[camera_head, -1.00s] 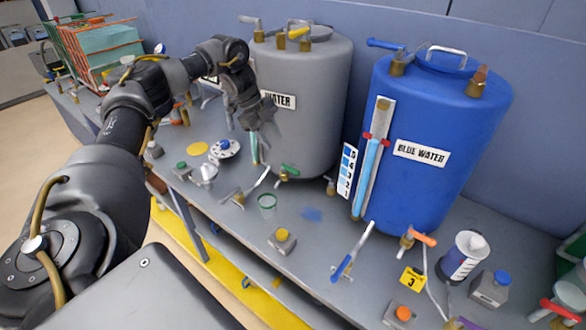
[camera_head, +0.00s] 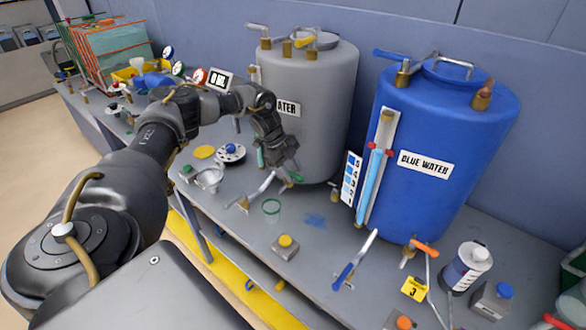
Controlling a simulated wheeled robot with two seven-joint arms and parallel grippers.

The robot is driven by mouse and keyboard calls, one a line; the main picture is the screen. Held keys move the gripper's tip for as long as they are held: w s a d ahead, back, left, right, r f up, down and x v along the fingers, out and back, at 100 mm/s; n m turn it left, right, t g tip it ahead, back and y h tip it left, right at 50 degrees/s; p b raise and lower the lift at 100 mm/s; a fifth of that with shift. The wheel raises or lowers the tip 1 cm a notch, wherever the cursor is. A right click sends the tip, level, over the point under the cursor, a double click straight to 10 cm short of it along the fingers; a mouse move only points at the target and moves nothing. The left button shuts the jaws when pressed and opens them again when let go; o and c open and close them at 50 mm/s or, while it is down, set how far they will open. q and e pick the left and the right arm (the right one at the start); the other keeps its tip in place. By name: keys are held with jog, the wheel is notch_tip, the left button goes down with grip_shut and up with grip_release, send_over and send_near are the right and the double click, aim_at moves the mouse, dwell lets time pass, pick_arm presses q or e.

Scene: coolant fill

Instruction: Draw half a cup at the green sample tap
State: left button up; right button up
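The grey tank (camera_head: 320,105) has a water label that my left arm partly covers. The green tap handle (camera_head: 297,178) shows low on the tank's front, mostly hidden behind my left gripper (camera_head: 288,172). The gripper points down at the handle, its fingertips close to or touching it. I cannot tell whether the fingers are shut on it. My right gripper is out of view.
A blue tank (camera_head: 440,150) with a sight gauge and orange-handled tap stands to the right. A yellow-button box (camera_head: 285,246) and a blue-handled lever (camera_head: 353,262) lie near the bench's front. A silver lever (camera_head: 257,190) lies left of the cup.

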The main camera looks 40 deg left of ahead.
pick_arm(q)
jog(key=shift+d+f, duration=0.15)
jog(key=shift+f, duration=0.2)
jog(key=shift+w, duration=0.1)
jog(key=shift+c, duration=0.5)
grip_shut()
jog(key=shift+f+m+g+b, duration=0.1)
jog(key=shift+m+g+b, duration=0.25)
jog(key=shift+m, duration=0.35)
jog(key=shift+s+m, duration=0.25)
jog(key=shift+m, duration=0.35)
jog(key=shift+o, duration=0.5)
grip_release()
